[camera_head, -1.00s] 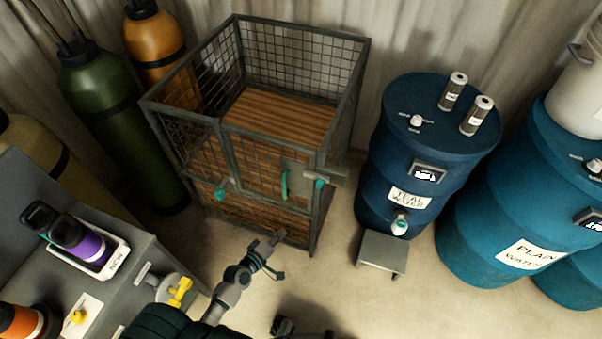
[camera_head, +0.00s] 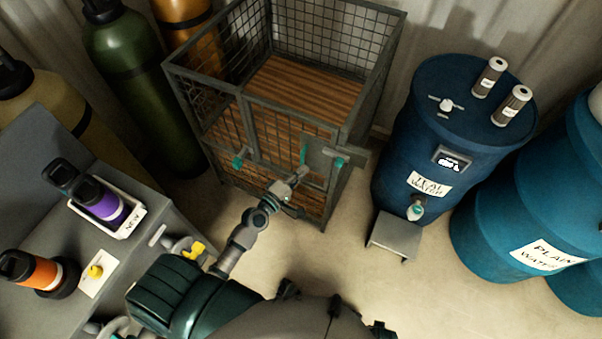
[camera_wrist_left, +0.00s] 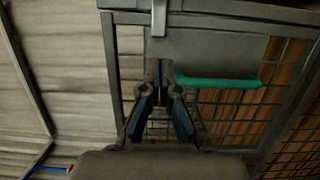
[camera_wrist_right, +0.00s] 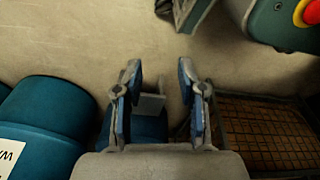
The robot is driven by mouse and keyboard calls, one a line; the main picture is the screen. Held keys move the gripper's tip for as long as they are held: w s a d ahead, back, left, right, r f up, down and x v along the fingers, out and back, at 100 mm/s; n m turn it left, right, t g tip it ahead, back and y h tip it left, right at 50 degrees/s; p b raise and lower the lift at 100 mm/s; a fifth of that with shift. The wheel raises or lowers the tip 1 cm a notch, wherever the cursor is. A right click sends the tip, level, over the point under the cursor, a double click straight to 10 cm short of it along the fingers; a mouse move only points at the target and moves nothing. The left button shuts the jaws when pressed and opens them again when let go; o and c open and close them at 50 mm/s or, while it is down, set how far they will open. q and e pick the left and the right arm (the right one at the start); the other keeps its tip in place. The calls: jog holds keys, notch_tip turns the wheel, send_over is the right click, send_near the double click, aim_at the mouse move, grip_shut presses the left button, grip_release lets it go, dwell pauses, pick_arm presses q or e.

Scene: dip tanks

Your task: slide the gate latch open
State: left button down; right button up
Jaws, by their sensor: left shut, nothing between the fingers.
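The wire cage (camera_head: 218,110) has a front gate with a grey plate (camera_head: 318,158), a vertical teal handle (camera_head: 303,153) and a teal-tipped fitting (camera_head: 340,162) at its right edge. I cannot tell which part is the sliding latch. My left gripper (camera_head: 302,174) is shut and empty, just in front of the gate below the handle. In the left wrist view its closed fingertips (camera_wrist_left: 166,66) are beside one end of the teal handle (camera_wrist_left: 220,82); contact is unclear. My right gripper (camera_wrist_right: 159,68) is open and empty over the floor.
A blue teal-water barrel (camera_head: 392,150) stands right of the cage, with a small grey step (camera_head: 394,236) before it. A plain-water barrel (camera_head: 490,225) is farther right. A grey bench (camera_head: 62,222) with bottles is at left. Open floor lies between.

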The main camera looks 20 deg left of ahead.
aim_at(347, 162)
pick_arm(q)
jog(key=x, duration=0.6)
jog(key=shift+d+r, duration=0.1)
jog(key=shift+d, duration=0.25)
jog(key=d+p, duration=0.1)
jog(key=d, duration=0.2)
jog(key=shift+w+d, duration=0.1)
jog(key=shift+w, duration=0.1)
jog(key=shift+d, duration=0.3)
pick_arm(e)
jog(key=shift+s+d+f, duration=0.15)
jog(key=shift+s+f, duration=0.35)
jog(key=shift+f, duration=0.05)
jog(key=shift+s+d+f, duration=0.15)
jog(key=shift+s+f, duration=0.3)
jog(key=shift+f, duration=0.1)
pick_arm(q)
jog(key=d+p, duration=0.1)
jog(key=d, duration=0.3)
jog(key=shift+s+d, duration=0.15)
jog(key=shift+d, duration=0.2)
pick_arm(e)
jog(key=shift+s+d+f, duration=0.2)
jog(key=shift+s+f, duration=0.7)
jog(key=shift+s, duration=0.3)
pick_arm(q)
jog(key=shift+a, duration=0.1)
pick_arm(e)
jog(key=shift+a, duration=0.1)
